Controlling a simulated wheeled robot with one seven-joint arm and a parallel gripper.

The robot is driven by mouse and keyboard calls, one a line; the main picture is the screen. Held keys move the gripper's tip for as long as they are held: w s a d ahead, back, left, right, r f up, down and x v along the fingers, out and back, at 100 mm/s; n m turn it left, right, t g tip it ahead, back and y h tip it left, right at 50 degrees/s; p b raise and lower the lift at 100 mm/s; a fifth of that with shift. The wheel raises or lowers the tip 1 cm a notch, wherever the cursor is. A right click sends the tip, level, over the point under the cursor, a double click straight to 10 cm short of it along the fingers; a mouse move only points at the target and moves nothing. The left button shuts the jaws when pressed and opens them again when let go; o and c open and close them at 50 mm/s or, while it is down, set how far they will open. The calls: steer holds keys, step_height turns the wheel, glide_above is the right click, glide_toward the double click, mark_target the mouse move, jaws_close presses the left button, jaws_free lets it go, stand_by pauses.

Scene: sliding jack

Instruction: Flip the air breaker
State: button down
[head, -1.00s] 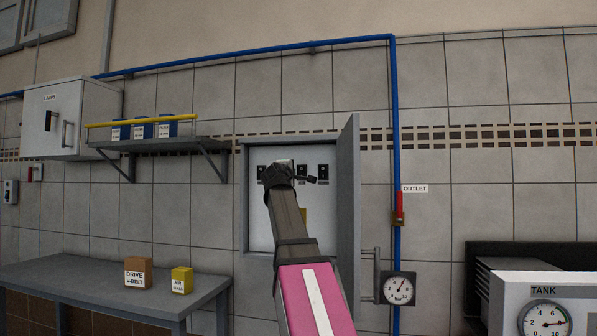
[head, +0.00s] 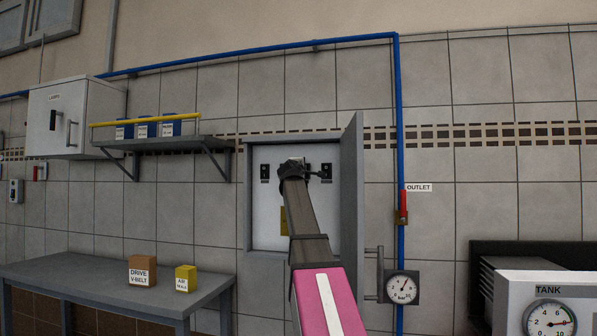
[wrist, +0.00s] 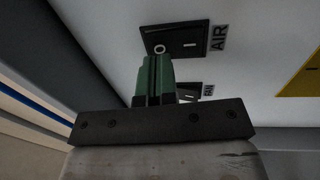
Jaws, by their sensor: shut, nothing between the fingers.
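The air breaker is the dark switch plate labelled AIR (wrist: 188,38) in the wrist view. It sits on the white panel and has a small round light ring and a slot. It seems to be the rightmost breaker (head: 326,171) in the head view. My gripper (wrist: 158,60) has green fingers that are shut and empty. Their tips lie at the plate's lower edge in the wrist view; I cannot tell whether they touch it. In the head view my arm's dark end hides the middle breakers. The lever's position is not clear.
The grey cabinet's open door (head: 352,190) stands upright close to the right of my gripper. Another breaker (wrist: 188,91) lies beside the air one. A yellow sticker (wrist: 302,75) is on the panel. A workbench (head: 110,285) with two boxes is at lower left.

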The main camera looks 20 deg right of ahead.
steer(key=shift+x, duration=0.75)
steer(key=shift+w+d, duration=0.15)
steer(key=shift+w, duration=0.05)
steer(key=r+v, duration=0.3)
steer(key=v, duration=1.1)
steer(key=shift+r, duration=0.2)
